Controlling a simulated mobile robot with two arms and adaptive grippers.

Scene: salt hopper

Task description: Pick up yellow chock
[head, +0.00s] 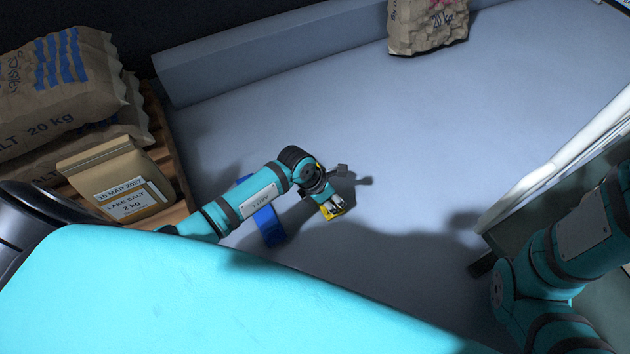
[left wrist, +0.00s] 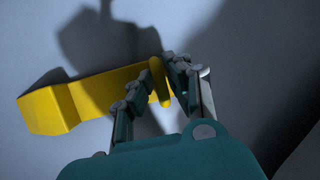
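The yellow chock (head: 331,208) is on the grey floor near the middle of the head view, mostly hidden by my left gripper (head: 336,204). In the left wrist view the yellow chock (left wrist: 85,95) shows as a thick block at left with a bar running right to a narrow upright end. My left gripper (left wrist: 160,70) has its two fingers apart, with that narrow end between the fingertips. The left finger covers part of the bar. Whether the fingers touch the chock is unclear. My right gripper is not in view; only part of my right arm shows.
A blue object (head: 265,222) lies on the floor beside my left arm. Salt bags (head: 60,85) and a smaller salt bag (head: 118,180) are on a wooden pallet (head: 160,130) at left. Another bag (head: 425,25) stands at the back. The floor between is clear.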

